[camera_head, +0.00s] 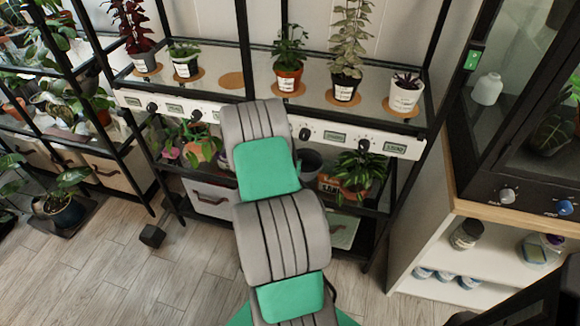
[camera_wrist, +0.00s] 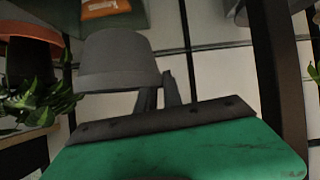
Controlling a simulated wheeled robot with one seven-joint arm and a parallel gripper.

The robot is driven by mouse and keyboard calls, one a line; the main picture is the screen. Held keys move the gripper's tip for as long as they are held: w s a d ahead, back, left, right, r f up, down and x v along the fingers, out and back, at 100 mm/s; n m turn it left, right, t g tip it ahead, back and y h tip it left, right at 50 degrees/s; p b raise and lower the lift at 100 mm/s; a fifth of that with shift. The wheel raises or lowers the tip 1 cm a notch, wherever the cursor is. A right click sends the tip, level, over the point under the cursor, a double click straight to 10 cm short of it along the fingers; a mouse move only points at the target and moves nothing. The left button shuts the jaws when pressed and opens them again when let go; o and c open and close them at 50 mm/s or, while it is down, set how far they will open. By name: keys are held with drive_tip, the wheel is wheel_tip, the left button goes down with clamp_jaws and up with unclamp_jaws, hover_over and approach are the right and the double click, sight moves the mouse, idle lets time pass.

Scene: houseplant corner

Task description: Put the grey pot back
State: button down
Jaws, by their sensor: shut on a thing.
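The grey pot (camera_head: 310,161) shows in the head view just right of my arm, at the lower shelf level, with a dark opening and no plant visible. In the wrist view the grey pot (camera_wrist: 115,60) appears upside down, with its wide rim towards my fingers. My gripper (camera_wrist: 160,90) is shut on its rim side. In the head view my arm hides my gripper. I cannot tell whether the pot touches the shelf. A bare cork coaster (camera_head: 231,80) lies on the upper shelf, between potted plants.
A leafy plant (camera_head: 358,172) in a terracotta pot (camera_wrist: 32,40) stands close beside the grey pot. Upper-shelf neighbours are a green plant (camera_head: 184,62) and an orange pot (camera_head: 288,77). The white control rail (camera_head: 360,139) edges that shelf. A wooden cabinet (camera_head: 440,225) stands at right.

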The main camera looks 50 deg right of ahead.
sight(306, 166)
drive_tip(key=f, duration=0.2)
drive_tip(key=w+d+f, duration=0.1)
drive_tip(key=w+f, duration=0.1)
drive_tip(key=f, duration=0.1)
drive_tip(key=shift+d+f+b, duration=0.3)
drive_tip(key=shift+f, duration=0.05)
drive_tip(key=c, duration=1.5)
unclamp_jaws()
